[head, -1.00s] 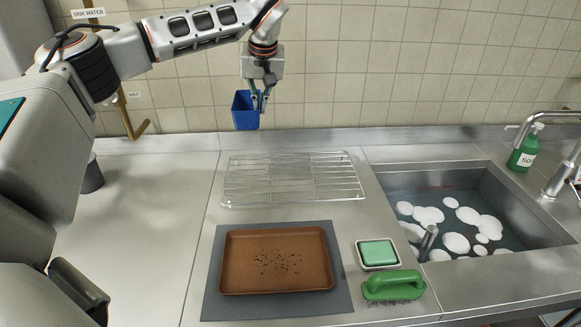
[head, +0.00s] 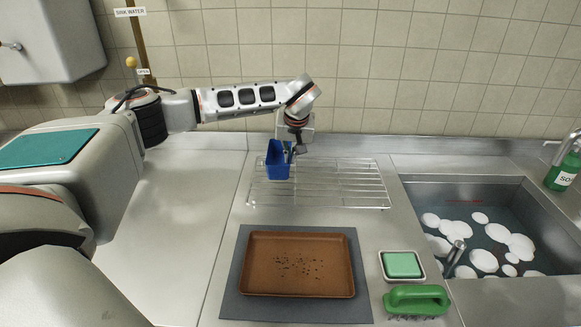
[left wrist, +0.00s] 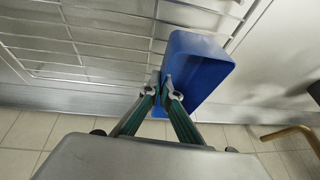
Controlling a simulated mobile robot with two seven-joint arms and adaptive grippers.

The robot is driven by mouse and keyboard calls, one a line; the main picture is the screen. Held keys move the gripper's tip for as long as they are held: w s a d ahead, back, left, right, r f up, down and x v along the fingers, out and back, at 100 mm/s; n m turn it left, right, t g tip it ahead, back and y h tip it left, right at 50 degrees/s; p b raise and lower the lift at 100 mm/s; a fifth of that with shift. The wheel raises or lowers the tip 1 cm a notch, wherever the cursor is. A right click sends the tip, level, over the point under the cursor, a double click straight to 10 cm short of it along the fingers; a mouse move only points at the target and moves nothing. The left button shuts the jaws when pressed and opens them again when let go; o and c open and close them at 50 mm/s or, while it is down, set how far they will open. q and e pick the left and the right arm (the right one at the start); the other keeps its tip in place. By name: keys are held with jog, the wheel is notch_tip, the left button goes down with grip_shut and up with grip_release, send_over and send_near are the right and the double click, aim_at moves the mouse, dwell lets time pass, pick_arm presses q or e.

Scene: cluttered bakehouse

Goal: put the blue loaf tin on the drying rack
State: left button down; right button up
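The blue loaf tin (head: 277,160) is in my left gripper (head: 291,153), at the back left part of the wire drying rack (head: 330,184). In the left wrist view, the fingers (left wrist: 168,94) are shut on one wall of the tin (left wrist: 196,70), and the rack's wires (left wrist: 85,40) run beside and below it. The tin looks roughly upright in the head view. I cannot tell whether its base touches the rack. My right gripper is not in view.
In front of the rack, a brown baking tray (head: 297,264) lies on a grey mat (head: 232,295). A soap dish (head: 403,266) and a green brush (head: 416,299) are to its right. A sink (head: 405,195) with suds is at the right. The counter at left (head: 190,200) is clear.

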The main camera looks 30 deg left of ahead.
pick_arm(q)
jog(key=shift+f, duration=2)
jog(key=shift+r, duration=0.1)
jog(key=c, duration=2.3)
grip_release()
jog(key=v, duration=1.2)
jog(key=shift+b, duration=0.3)
